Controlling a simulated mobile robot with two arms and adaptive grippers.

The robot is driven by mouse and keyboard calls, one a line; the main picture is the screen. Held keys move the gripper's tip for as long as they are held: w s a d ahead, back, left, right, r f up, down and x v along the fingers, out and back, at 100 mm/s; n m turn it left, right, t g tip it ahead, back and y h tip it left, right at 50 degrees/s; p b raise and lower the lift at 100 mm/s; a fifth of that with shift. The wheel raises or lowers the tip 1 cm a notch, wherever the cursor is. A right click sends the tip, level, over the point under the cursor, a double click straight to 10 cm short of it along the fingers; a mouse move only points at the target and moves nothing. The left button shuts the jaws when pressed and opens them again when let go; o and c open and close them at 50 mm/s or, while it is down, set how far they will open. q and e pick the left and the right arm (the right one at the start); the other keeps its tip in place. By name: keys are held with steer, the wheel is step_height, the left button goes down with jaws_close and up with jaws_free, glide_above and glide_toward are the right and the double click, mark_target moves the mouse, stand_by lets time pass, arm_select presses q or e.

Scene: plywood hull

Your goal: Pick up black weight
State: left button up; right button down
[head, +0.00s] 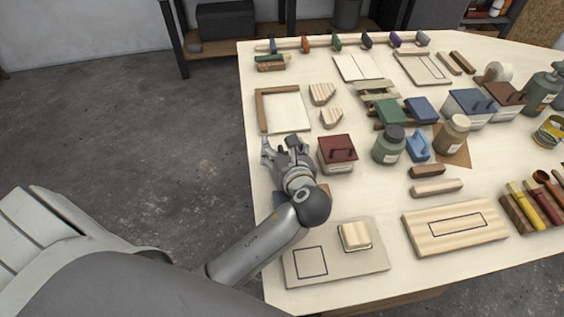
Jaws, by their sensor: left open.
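I cannot make out a black weight for certain; it may be hidden behind my left gripper or arm. My right gripper is out of view.
The plywood table (385,205) is crowded on its right with jars, boxes and tools. A wooden frame (283,110) lies beyond my gripper. A board with a small block (310,262) lies near the front edge. The floor (120,140) at left is clear.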

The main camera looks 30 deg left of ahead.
arm_select(q)
steer(key=shift+w+a+f, duration=0.25)
steer(key=shift+w+a, duration=0.15)
steer(key=shift+w, duration=0.1)
steer(key=c, duration=1.4)
steer(key=shift+r, duration=0.1)
jaws_close()
steer(key=shift+r, duration=0.1)
